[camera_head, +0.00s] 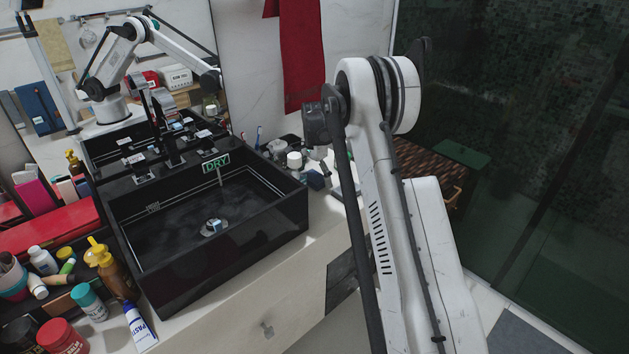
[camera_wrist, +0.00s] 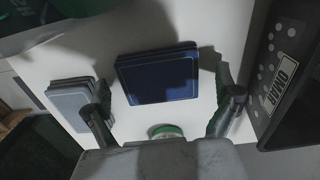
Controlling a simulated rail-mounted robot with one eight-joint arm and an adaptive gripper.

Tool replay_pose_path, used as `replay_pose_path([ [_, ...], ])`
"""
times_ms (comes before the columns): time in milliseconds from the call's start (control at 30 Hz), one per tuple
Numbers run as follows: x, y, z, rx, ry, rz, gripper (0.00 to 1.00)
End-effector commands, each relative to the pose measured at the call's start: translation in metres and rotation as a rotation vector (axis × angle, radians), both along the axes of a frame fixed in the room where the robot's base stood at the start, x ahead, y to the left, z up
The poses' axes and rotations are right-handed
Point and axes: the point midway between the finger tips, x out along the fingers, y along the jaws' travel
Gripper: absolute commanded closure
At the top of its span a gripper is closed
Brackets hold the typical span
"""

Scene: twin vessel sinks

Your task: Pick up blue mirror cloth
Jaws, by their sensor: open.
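The blue mirror cloth (camera_wrist: 157,79) is a dark blue folded stack lying flat on a pale surface, in the upper middle of the wrist view. My gripper (camera_wrist: 164,108) has its two dark fingers spread wide, with no cloth between the tips. The blue cloth lies ahead of the fingertips, roughly centred between them, and looks untouched. How high the fingers are above the surface is hard to tell.
A grey folded stack (camera_wrist: 74,102) lies beside the left finger. A round green-rimmed item (camera_wrist: 166,131) sits low between the fingers. A black labelled object (camera_wrist: 284,75) stands at right. The head view shows a black sink (camera_head: 250,240), a red towel (camera_head: 300,60) and crowded bottles (camera_head: 113,268).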

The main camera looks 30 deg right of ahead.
Motion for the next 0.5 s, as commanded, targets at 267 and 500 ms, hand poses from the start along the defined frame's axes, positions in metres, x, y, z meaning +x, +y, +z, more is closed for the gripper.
replay_pose_path([
  [267,0.0000,0.0000,0.0003,0.000,0.000,0.000,0.34],
  [500,0.0000,0.0000,0.0004,0.000,0.000,0.000,0.53],
])
